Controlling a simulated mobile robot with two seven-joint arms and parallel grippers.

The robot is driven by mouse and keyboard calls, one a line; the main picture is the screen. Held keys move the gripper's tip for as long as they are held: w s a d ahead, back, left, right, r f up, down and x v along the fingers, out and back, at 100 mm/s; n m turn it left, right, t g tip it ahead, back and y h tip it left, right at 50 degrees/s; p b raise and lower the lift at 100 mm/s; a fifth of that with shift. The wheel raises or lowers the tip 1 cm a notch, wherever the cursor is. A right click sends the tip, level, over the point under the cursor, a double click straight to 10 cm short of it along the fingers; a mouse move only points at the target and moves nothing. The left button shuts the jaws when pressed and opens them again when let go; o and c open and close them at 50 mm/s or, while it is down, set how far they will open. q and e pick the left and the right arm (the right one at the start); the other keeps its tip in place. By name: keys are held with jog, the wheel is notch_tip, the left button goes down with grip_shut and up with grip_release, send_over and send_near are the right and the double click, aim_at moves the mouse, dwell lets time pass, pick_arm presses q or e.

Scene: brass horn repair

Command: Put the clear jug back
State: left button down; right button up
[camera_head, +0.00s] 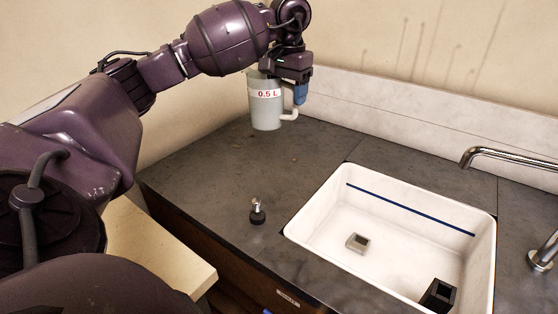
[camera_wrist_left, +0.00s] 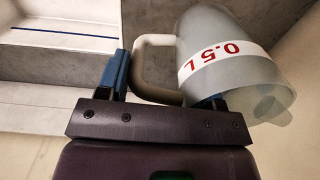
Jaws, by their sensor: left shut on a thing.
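The clear jug (camera_head: 265,108) is a translucent, pale cup with a red "0.5 L" band and a beige handle. It is upright at the back left corner of the dark counter (camera_head: 225,165). I cannot tell whether its base touches the counter. My left gripper (camera_head: 297,92) is above and behind the handle, shut on the jug at its handle side. In the left wrist view, the jug (camera_wrist_left: 222,45) lies between and beyond the blue fingers (camera_wrist_left: 160,85), its handle between them. My right gripper is not in view.
A white sink (camera_head: 335,205) with a dark blue line is set into the counter at right. A grey block (camera_head: 357,242) and a black block (camera_head: 438,294) lie in it. A chrome tap (camera_head: 510,158) stands at right. A small black-based item (camera_head: 257,213) stands near the front edge.

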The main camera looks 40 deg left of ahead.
pick_arm(q)
notch_tip(320, 180, down, 17)
dwell(0.6)
jog(key=shift+a, duration=0.1)
jog(key=shift+f, duration=0.15)
jog(key=shift+c, duration=1.3)
grip_release()
notch_tip(320, 180, up, 12)
jog(key=shift+r, duration=0.15)
